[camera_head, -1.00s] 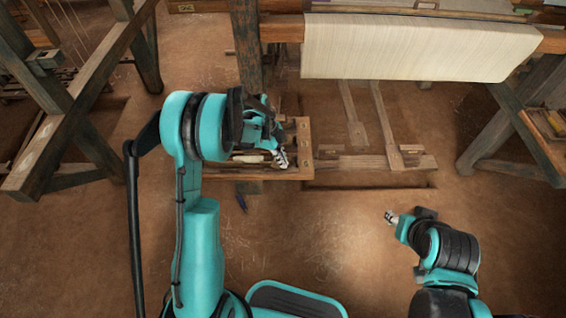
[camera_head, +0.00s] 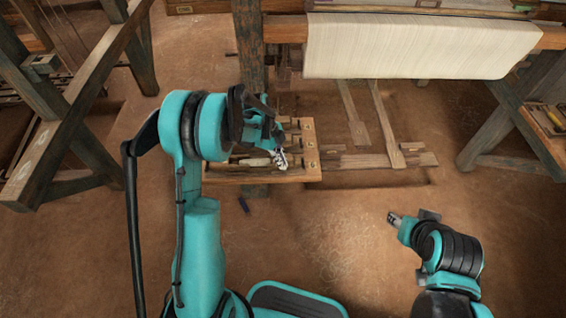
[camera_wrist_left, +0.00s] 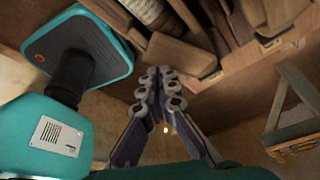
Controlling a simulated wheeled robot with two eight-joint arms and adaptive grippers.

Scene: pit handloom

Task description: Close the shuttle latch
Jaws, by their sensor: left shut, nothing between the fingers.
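A wooden tray (camera_head: 312,163) holds several loom tools in front of the post. A pale rod-like piece (camera_head: 254,161) in it may be the shuttle; I cannot make out a latch. My left gripper (camera_head: 280,159) is over the tray's right part, fingers shut and empty; its arm hides much of the tray. In the left wrist view its fingertips (camera_wrist_left: 160,84) are together just below a brown wooden piece with a blunt end (camera_wrist_left: 181,53). I cannot tell whether they touch it. My right gripper (camera_head: 394,219) is over bare floor, too small to judge its fingers.
The loom's upright post (camera_head: 249,50) stands behind the tray. Cream cloth (camera_head: 420,45) hangs on the beam, with wooden treadles (camera_head: 385,125) below. Slanted timber frames stand at left (camera_head: 75,100) and right (camera_head: 510,120).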

